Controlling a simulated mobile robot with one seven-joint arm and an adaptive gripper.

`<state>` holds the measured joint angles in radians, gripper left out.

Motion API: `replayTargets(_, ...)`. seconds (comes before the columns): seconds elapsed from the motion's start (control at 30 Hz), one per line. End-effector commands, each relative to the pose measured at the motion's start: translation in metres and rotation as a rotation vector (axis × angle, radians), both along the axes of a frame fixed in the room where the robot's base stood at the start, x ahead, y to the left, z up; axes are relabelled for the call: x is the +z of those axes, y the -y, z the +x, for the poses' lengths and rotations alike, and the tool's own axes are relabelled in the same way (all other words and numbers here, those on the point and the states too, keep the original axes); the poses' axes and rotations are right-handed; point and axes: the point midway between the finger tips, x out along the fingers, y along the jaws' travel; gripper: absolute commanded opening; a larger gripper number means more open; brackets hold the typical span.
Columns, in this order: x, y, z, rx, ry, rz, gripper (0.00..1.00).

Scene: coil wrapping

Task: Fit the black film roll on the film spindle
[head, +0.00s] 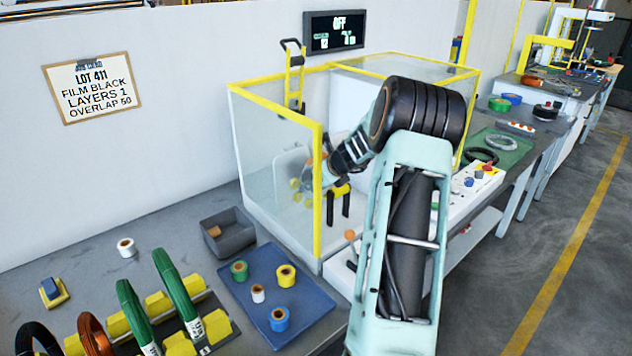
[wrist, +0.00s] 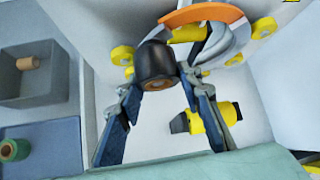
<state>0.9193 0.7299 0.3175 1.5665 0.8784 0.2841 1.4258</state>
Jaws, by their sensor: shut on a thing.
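The black film roll (wrist: 156,60) is in my gripper (wrist: 158,82) in the wrist view, with its brown core end facing the camera. The fingers are shut on its two sides. The roll is just in front of the wrapping ring (wrist: 238,38), which is white and orange with yellow rollers around it. A yellow part (wrist: 187,33) shows beside the roll at the ring. I cannot make out the film spindle clearly, nor whether the roll touches it. In the head view my gripper is inside the yellow-framed enclosure, and the roll cannot be told apart there.
The clear enclosure wall (head: 280,165) and its yellow post (head: 317,190) stand close to my arm. A blue tray (head: 245,311) with several rolls and a grey bin (head: 228,240) lie outside.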

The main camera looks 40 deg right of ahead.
Motion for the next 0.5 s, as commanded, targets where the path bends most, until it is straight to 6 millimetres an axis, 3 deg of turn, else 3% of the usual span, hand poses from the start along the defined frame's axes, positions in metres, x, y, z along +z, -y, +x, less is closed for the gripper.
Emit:
replayTargets(0.03, 0.0001, 0.0000, 0.0001, 0.000, 0.000, 0.000, 0.05)
replayTargets(0.07, 0.0001, 0.0000, 0.0001, 0.000, 0.000, 0.000, 0.36)
replayTargets(0.2, 0.0002, -0.0001, 0.0001, 0.000, 0.000, 0.000, 0.52)
replayTargets(0.5, 0.0004, -0.0002, -0.0004, 0.000, 0.000, 0.000, 0.53)
